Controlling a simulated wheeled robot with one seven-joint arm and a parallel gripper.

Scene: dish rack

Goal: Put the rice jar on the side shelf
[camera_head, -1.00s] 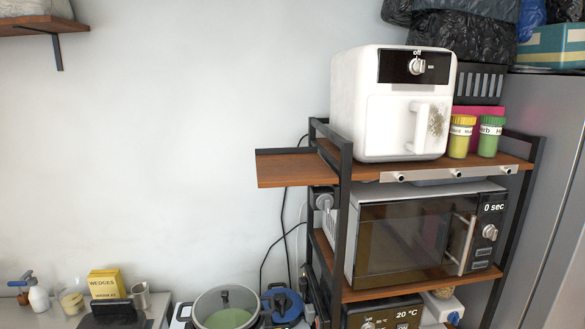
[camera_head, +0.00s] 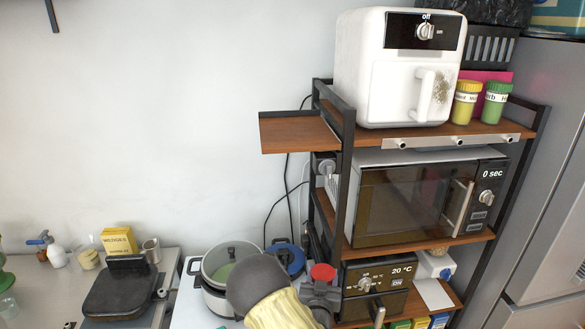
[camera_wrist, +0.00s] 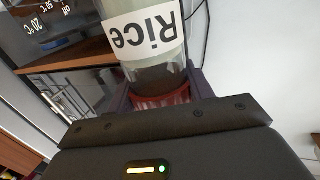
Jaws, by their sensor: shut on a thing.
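The rice jar is a clear jar with a white "Rice" label (camera_wrist: 145,35) and a red lid (camera_wrist: 160,98). In the wrist view the label reads upside down. My gripper (camera_wrist: 155,92) is shut on the jar at its lid end. In the head view the red lid (camera_head: 322,273) shows at the bottom centre beside my gripper (camera_head: 320,295), in front of the rack. The jar's body is mostly hidden there. The side shelf (camera_head: 298,132) is a small bare wooden board sticking out left from the rack's upper level, above and left of the lid.
The rack holds a white air fryer (camera_head: 395,70), a microwave (camera_head: 415,205) and an oven (camera_head: 375,280). Yellow (camera_head: 465,102) and green (camera_head: 495,100) jars stand right of the fryer. A pot (camera_head: 222,265) stands left of my arm. The wall left of the side shelf is clear.

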